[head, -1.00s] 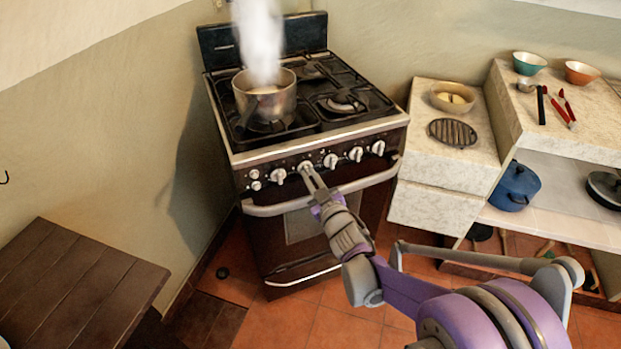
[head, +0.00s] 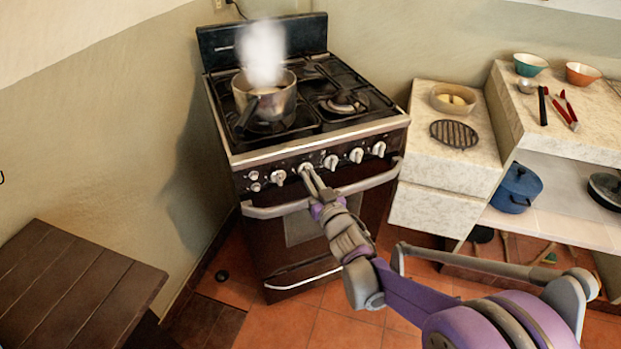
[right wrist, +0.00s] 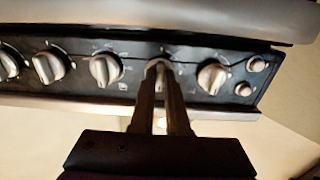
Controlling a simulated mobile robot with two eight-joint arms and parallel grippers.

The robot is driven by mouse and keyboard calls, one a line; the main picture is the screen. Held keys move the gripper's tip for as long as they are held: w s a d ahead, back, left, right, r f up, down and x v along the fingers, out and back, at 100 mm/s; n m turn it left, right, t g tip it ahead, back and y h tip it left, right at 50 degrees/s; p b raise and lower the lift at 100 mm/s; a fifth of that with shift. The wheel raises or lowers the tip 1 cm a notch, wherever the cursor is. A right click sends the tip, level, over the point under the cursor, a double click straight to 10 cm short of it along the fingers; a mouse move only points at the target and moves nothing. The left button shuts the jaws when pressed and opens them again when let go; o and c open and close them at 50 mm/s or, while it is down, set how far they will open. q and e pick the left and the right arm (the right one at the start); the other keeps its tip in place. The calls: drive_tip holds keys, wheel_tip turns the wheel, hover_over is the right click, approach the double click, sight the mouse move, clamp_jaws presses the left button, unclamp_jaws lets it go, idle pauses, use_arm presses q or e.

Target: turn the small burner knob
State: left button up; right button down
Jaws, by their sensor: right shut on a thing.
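My right gripper (head: 308,172) reaches the front panel of the stove (head: 290,240). Its fingers are shut on a burner knob (right wrist: 161,68), the second large knob from the left in the head view. In the right wrist view the fingers (right wrist: 161,90) lie on both sides of this knob and partly hide it. A pale knob (head: 278,177) is to its left, and several more, such as this one (head: 331,161), are to its right. I cannot read which burner each knob serves. My left gripper is not in view.
A steaming pot (head: 272,106) stands on the left front of the hob. The oven handle (head: 350,188) runs just below the knobs. A stone counter (head: 450,165) with a bowl (head: 453,98) and a round grate (head: 454,133) is on the right. A wooden table (head: 75,290) is at lower left.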

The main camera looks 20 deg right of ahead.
drive_tip(key=c, duration=0.9)
unclamp_jaws()
drive_tip(key=s+d, duration=0.1)
drive_tip(key=s, duration=0.9)
drive_tip(key=shift+s+d+p, duration=0.15)
drive_tip(key=shift+s+p, duration=0.25)
